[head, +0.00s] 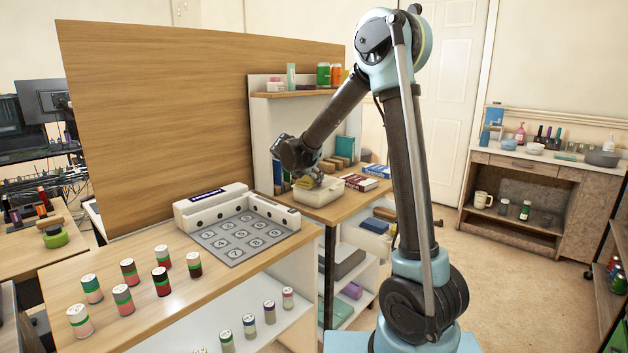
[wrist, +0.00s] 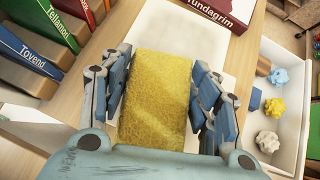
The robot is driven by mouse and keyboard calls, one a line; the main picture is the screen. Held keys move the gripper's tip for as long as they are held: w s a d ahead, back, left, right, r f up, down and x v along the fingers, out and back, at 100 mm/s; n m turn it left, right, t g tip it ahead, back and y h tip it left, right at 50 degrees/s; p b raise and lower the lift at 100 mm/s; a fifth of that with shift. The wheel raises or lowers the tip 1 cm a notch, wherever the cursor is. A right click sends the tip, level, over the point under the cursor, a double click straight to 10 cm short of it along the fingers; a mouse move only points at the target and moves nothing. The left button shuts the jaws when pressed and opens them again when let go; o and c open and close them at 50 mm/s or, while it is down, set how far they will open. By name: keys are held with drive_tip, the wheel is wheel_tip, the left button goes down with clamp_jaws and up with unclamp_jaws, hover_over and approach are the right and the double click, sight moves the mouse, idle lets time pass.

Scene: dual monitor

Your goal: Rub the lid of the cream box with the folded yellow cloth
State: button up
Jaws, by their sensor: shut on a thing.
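The folded yellow cloth (wrist: 157,100) is between the fingers of my gripper (wrist: 161,72), which is shut on it. In the head view the cloth (head: 304,183) shows as a small yellow patch under my gripper (head: 308,179). The cream box (head: 321,194) stands on the wooden table, directly below the cloth. In the wrist view its pale lid (wrist: 205,42) shows beyond and beside the cloth. The cloth is at or very near lid height; I cannot tell whether it touches. My gripper and the cloth hide part of the lid.
Upright books (wrist: 45,45) stand close on the left in the wrist view. An open white bin (wrist: 295,105) with crumpled balls is at right. A numbered grey board (head: 233,237) and several cans stand on the nearer table.

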drive_tip(key=shift+w+a, duration=0.5)
drive_tip(key=shift+a, duration=0.2)
drive_tip(key=w+d, duration=1.1)
drive_tip(key=w, duration=0.2)
drive_tip(key=shift+w, duration=0.4)
idle(1.5)
drive_tip(key=shift+r, duration=0.1)
drive_tip(key=shift+r, duration=2.9)
drive_tip(key=shift+r, duration=1.5)
